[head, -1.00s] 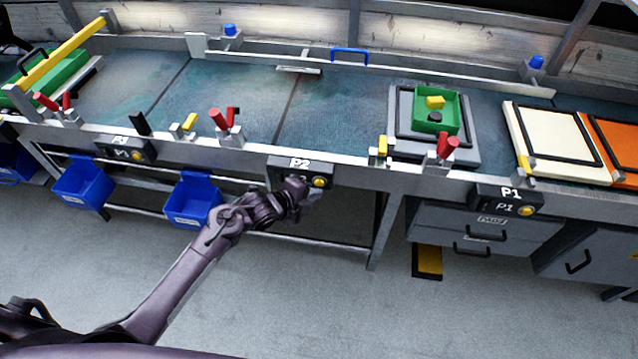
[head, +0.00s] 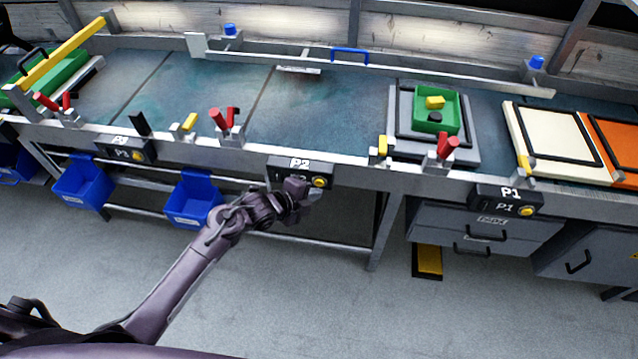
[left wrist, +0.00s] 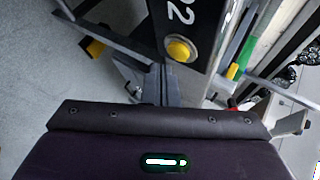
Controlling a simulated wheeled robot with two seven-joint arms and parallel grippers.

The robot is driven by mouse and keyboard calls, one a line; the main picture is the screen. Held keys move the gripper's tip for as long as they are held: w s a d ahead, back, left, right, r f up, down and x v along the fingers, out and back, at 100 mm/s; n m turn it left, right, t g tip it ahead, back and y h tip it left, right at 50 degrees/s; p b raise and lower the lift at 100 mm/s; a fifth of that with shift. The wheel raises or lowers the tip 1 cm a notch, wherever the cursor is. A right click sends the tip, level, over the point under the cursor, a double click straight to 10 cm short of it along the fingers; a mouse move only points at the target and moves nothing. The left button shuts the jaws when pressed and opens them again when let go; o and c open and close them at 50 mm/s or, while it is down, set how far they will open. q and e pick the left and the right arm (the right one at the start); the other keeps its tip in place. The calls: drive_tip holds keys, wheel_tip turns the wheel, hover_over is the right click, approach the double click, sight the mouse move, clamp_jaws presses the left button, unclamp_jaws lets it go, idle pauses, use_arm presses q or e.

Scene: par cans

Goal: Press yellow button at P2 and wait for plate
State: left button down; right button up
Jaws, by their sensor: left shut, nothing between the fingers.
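The P2 box (head: 290,170) on the table's front rail carries a yellow button (head: 319,182); the button also shows in the left wrist view (left wrist: 179,50). My left gripper (head: 315,193) is shut and empty, with its tips just below and in front of the button. In the left wrist view the closed fingers (left wrist: 162,85) end close to the button; I cannot tell whether they touch it. A grey plate (head: 473,155) with a black frame and a green tray (head: 422,124) sits on the conveyor to the right of P2. My right gripper is out of view.
The conveyor belt (head: 330,118) behind P2 is bare. Red levers (head: 222,120) stand on the rail. The P1 box (head: 507,200) is at right, with cream (head: 545,135) and orange (head: 612,145) panels above. Blue bins (head: 192,203) hang below.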

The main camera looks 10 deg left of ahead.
use_arm(q)
drive_tip(key=shift+w, duration=0.1)
drive_tip(key=shift+w, duration=0.35)
